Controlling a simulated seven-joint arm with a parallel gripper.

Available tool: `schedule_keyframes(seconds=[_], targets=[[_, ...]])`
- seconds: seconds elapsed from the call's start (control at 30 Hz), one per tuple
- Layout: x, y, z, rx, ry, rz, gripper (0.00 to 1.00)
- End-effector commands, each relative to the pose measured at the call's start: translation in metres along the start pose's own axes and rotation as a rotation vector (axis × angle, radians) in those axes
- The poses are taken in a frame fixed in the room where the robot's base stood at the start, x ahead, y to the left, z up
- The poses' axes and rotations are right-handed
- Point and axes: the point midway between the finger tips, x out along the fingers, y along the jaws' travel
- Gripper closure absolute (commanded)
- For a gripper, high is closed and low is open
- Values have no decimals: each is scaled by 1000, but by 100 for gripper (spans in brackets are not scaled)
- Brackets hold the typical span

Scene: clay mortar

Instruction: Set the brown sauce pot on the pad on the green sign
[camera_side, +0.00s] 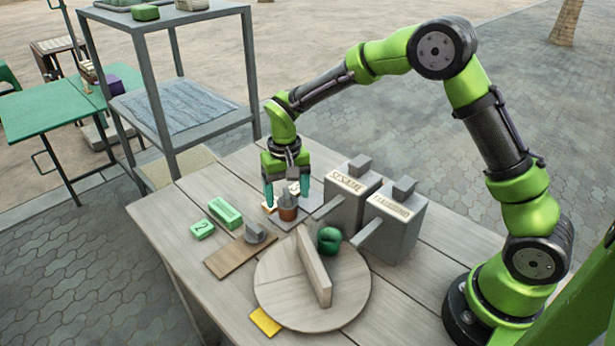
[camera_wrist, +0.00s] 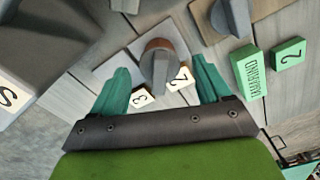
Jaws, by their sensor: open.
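The brown sauce pot (camera_side: 288,213) stands on a grey pad (camera_wrist: 122,66), with a grey knob or handle on top; its brown side also shows in the wrist view (camera_wrist: 158,44). My gripper (camera_side: 286,200) is open and points down, with one teal finger on each side of the pot. A gap shows between pot and fingers in the wrist view (camera_wrist: 160,66). The green sign (camera_side: 226,212) with raised lettering lies left of the pot, beside a green "2" tile (camera_side: 202,229). Near them is a brown wooden pad (camera_side: 226,260) bearing a grey-topped piece (camera_side: 256,234).
Two grey boxes with spouts, one labelled SESAME (camera_side: 350,195), stand right of my gripper. A round board (camera_side: 290,300) carries an upright plank (camera_side: 314,265) and a green pot (camera_side: 328,240). White number tiles (camera_wrist: 142,98) lie near the pot. A yellow piece (camera_side: 265,321) lies in front.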

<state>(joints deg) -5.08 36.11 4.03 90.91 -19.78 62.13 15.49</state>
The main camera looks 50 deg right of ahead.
Motion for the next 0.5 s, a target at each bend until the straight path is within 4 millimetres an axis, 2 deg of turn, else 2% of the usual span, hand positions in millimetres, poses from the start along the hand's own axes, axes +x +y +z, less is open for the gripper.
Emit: schedule_keyframes(seconds=[0.03,0.2,0.33,0.5], targets=[[-14,-1,-1,0,6,-3,23],[-50,-1,-1,-1,5,-2,23],[-70,-1,-1,0,3,-2,23],[-85,0,1,0,5,-3,23]])
